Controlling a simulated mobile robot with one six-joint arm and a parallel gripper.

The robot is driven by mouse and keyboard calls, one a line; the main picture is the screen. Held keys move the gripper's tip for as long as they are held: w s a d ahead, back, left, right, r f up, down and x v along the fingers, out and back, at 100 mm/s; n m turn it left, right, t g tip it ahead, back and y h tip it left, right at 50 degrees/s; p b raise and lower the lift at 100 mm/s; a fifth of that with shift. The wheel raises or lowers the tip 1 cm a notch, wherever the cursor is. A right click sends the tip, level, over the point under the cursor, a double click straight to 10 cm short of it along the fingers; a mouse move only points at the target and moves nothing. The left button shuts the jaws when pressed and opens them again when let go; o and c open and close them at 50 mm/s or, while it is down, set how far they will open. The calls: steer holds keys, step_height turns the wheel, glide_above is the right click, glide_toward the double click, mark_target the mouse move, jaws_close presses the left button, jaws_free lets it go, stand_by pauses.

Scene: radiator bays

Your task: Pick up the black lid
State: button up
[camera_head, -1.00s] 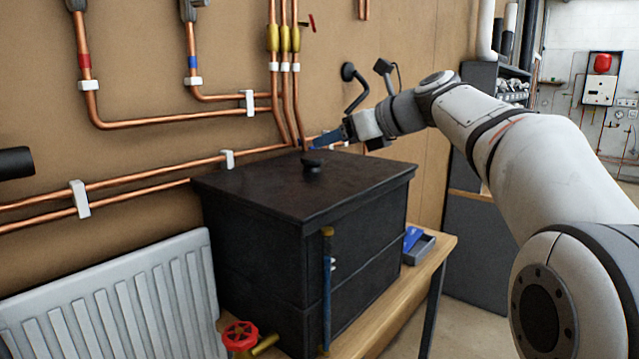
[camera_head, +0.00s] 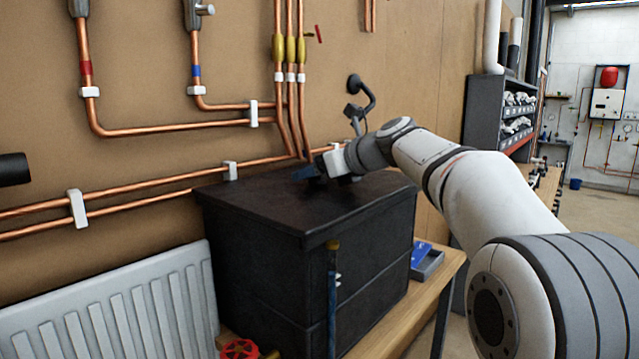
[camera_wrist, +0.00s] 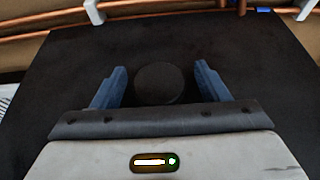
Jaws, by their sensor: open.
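The black lid (camera_head: 340,198) lies flat on top of a large black box (camera_head: 270,262) on a wooden bench. Its round black knob (camera_wrist: 160,83) shows in the wrist view, between the two blue fingers of my gripper (camera_wrist: 160,80). The fingers stand apart on either side of the knob, with a gap on each side. In the head view my gripper (camera_head: 306,172) is low over the lid and hides the knob. The height of the fingertips against the knob is hard to tell.
Copper pipes (camera_head: 150,185) run along the wall behind the box. A white radiator (camera_head: 110,310) stands at the left, with a red valve wheel (camera_head: 239,349) near it. A blue-handled tool (camera_head: 332,295) is upright at the box's front. A small tray (camera_head: 428,265) sits on the bench (camera_head: 400,315).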

steer(key=shift+r, duration=0.1)
steer(key=c, duration=1.3)
